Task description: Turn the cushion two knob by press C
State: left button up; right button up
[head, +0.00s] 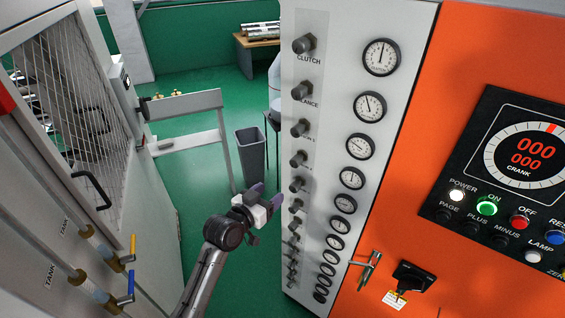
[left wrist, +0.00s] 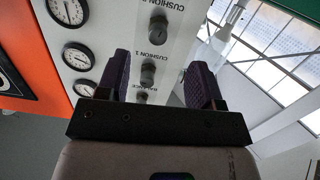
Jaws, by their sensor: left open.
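The cushion two knob (head: 298,159) is a dark round knob on the white panel, fourth from the top in the head view. In the left wrist view the knob with the cushion 2 label (left wrist: 157,30) shows near the top, with the cushion 1 knob (left wrist: 148,73) below it. My left gripper (head: 267,195) is open and empty, left of the knob column and lower in the picture than the cushion two knob. Its purple fingers (left wrist: 156,75) flank the cushion 1 knob in the wrist picture; no contact shows. My right gripper is out of view.
A row of gauges (head: 361,146) runs beside the knobs. An orange panel (head: 470,60) with buttons stands at right. A mesh-doored cabinet (head: 70,90) is at left. A grey bin (head: 251,155) stands on the green floor behind my gripper.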

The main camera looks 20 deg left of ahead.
aim_at(293, 165)
pick_arm(q)
jog(key=shift+t, duration=0.6)
jog(key=x, duration=0.4)
jog(key=r+x, duration=0.1)
jog(key=x, duration=0.3)
jog(key=p+x, duration=0.1)
jog(key=x, duration=0.3)
jog(key=shift+a+r, duration=0.15)
jog(key=shift+r, duration=0.2)
jog(key=shift+x, duration=0.95)
jog(key=c, duration=0.9)
